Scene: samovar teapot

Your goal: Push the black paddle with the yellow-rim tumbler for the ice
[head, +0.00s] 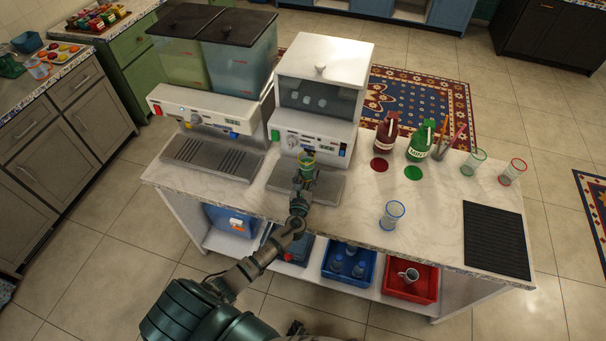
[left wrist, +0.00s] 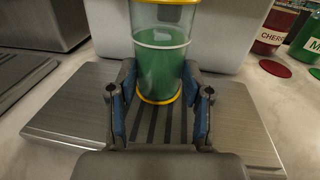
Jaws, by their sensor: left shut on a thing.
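The yellow-rim tumbler (head: 307,159) holds green liquid and is upright in front of the white ice machine (head: 318,95), over its metal drip tray (head: 325,187). My left gripper (head: 305,173) is shut around its lower part; the left wrist view shows the tumbler (left wrist: 162,55) between both fingers (left wrist: 160,100). The black paddle cannot be made out; the tumbler and gripper cover the area under the machine's front panel. I cannot tell whether the tumbler touches it. My right gripper is not in view.
A two-tank drink dispenser (head: 210,110) stands left of the ice machine. A red bottle (head: 385,135) and a green bottle (head: 421,145) stand to the right. A blue-rim tumbler (head: 392,214) stands on the counter near a black ribbed mat (head: 495,240). Counter between them is clear.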

